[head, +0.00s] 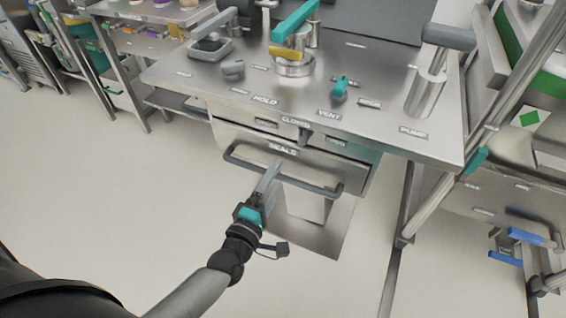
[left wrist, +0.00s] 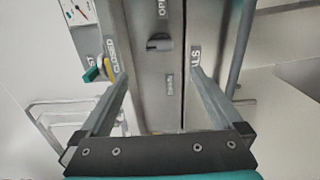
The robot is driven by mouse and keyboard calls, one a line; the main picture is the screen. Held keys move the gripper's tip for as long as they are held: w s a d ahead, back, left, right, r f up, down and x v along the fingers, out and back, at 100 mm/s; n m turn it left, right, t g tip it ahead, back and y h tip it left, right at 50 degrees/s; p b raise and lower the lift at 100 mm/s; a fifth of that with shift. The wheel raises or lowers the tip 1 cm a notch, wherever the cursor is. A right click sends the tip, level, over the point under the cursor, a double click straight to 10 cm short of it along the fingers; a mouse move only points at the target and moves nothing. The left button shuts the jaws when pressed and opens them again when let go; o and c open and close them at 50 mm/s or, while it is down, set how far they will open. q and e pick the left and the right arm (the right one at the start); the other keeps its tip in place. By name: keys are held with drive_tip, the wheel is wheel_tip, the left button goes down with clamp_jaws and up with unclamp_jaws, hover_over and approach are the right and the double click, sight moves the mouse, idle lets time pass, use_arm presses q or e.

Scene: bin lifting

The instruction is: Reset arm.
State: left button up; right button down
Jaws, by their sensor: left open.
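My left gripper (head: 270,172) reaches up from the lower middle of the head view, its fingertips over the front of the drawer labelled SEALS (head: 318,172). In the left wrist view its two fingers (left wrist: 158,78) are spread apart with nothing held between them. The drawer's dark bar handle (head: 310,191) runs beside the fingers and also shows at the right of the left wrist view (left wrist: 241,45). I cannot tell whether the gripper touches the handle. My right gripper is not in view.
A steel bench (head: 225,72) with labelled fittings stands above the drawer. It bears a teal lever (head: 295,22), a small teal valve (head: 339,89) and a pump cylinder (head: 427,92). A second steel unit (head: 515,190) stands at right. Pale floor (head: 110,195) lies open at left.

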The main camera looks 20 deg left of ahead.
use_arm(q)
drive_tip(key=s+f+m+g+p, duration=0.9)
drive_tip(key=s+f+m+p, duration=0.25)
drive_tip(key=s+f, duration=0.3)
drive_tip(key=s+f+m+g+p, duration=0.2)
drive_tip(key=s+m+g+p, duration=0.1)
drive_tip(key=s, duration=0.8)
drive_tip(key=s+f+m+g+p, duration=0.2)
drive_tip(key=s+m+g+p, duration=0.2)
drive_tip(key=s, duration=0.8)
drive_tip(key=shift+a+f+m+g+y, duration=0.15)
drive_tip(key=shift+a+m+g+y, duration=0.25)
drive_tip(key=shift+m, duration=0.55)
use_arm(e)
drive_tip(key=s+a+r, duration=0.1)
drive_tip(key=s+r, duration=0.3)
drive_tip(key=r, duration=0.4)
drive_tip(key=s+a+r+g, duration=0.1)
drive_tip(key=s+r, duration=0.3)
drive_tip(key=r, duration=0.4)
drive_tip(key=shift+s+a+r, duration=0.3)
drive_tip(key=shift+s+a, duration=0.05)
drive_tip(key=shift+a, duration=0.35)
use_arm(q)
drive_tip(key=shift+w, duration=0.1)
drive_tip(key=shift+c, duration=0.2)
